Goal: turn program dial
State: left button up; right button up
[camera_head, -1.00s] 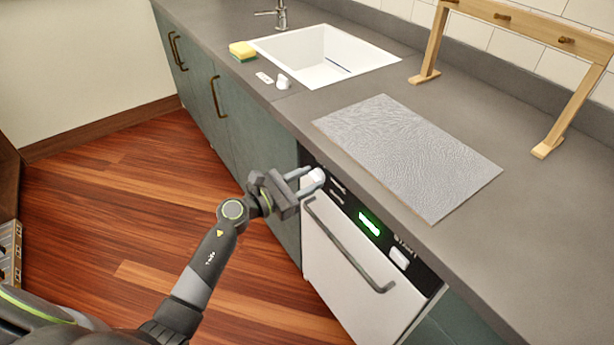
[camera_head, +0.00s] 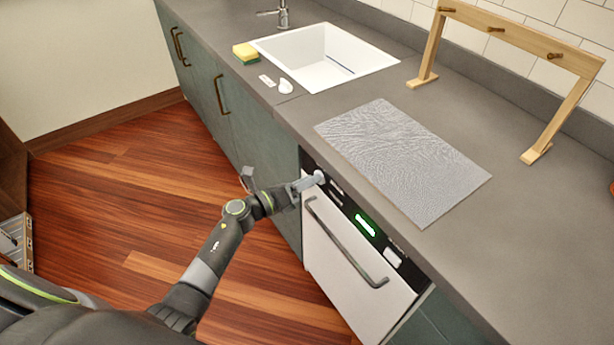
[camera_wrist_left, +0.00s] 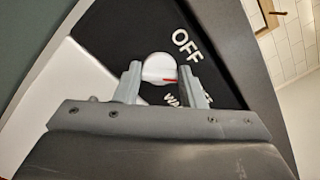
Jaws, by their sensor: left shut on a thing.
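The program dial (camera_wrist_left: 159,68) is a round white knob with a red pointer mark, set in a black panel with white lettering that includes "OFF". It sits at the left end of the panel on the white dishwasher (camera_head: 345,275). My left gripper (camera_head: 314,179) is at the dial, and in the left wrist view its two fingers (camera_wrist_left: 163,85) stand on either side of the knob, shut on it. The red mark points right, just below the "OFF" lettering. In the head view the fingers hide most of the dial. My right gripper is not in view.
The dishwasher has a long bar handle (camera_head: 345,243), a lit green display (camera_head: 366,225) and a white button (camera_head: 392,257). The grey counter above holds a textured mat (camera_head: 402,160), a wooden rack (camera_head: 520,38), a sink (camera_head: 326,60) and a sponge (camera_head: 246,53).

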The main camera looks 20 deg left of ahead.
pick_arm(q)
jog(key=shift+a+f+n+p, duration=0.1)
jog(key=shift+n+p, duration=1.05)
jog(key=shift+n, duration=1)
jog(key=shift+f+n+p, duration=0.1)
jog(key=shift+n+p, duration=1)
jog(key=shift+n, duration=1.05)
jog(key=o, duration=1)
jog(key=shift+b+v, duration=1.05)
jog(key=shift+v, duration=7.65)
jog(key=shift+w+f+n, duration=0.1)
jog(key=shift+n, duration=0.2)
